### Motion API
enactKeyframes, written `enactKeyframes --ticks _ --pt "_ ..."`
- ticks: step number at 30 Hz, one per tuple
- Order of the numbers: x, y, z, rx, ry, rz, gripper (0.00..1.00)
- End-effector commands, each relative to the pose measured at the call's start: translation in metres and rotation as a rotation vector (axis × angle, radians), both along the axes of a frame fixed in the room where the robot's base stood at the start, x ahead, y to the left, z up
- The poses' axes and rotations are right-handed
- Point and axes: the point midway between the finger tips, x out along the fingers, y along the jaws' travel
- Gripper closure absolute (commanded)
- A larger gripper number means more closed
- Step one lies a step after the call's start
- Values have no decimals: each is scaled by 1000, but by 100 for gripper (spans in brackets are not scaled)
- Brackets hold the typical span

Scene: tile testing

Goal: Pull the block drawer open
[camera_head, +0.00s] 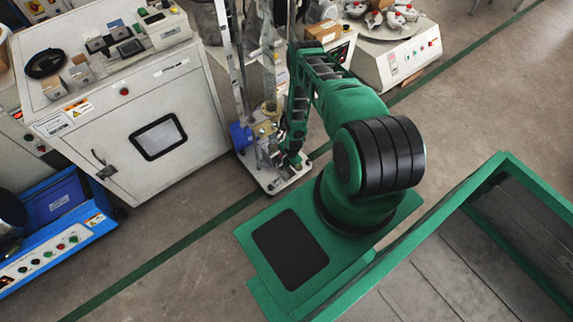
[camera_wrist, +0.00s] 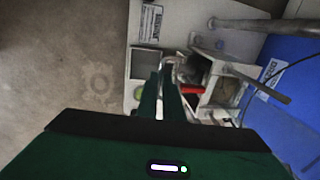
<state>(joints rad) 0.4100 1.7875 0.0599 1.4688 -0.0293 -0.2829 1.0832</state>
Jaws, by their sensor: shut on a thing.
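My gripper (camera_wrist: 163,72) reaches down in the wrist view, its two green fingers close together at a small grey handle (camera_wrist: 175,61). The fingers are shut on this handle, though the contact itself is partly hidden. Beside it, to the right, is a small pale box-like block drawer (camera_wrist: 234,71) with dark hollows and a red piece (camera_wrist: 190,90) at its near side. How far the drawer stands out is hard to tell. In the head view my gripper (camera_head: 290,160) is low at the testing machine, and my arm hides much of the drawer area.
The testing machine's pale base plate (camera_head: 272,186) stands on the floor. A blue unit (camera_wrist: 288,85) is at the right in the wrist view. A white cabinet (camera_head: 110,110) stands left, and a white machine with a round top (camera_head: 400,50) behind. Floor in front is clear.

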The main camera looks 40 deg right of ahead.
Motion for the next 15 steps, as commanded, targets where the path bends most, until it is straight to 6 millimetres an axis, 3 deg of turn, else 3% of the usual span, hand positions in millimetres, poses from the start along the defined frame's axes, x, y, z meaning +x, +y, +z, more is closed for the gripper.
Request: enactKeyframes --ticks 5,12,15 --pt "-21 -1 0 0 3 -2 100" --pt "-84 -4 0 -1 3 -3 100" --pt "-102 -5 0 -2 3 -1 100"
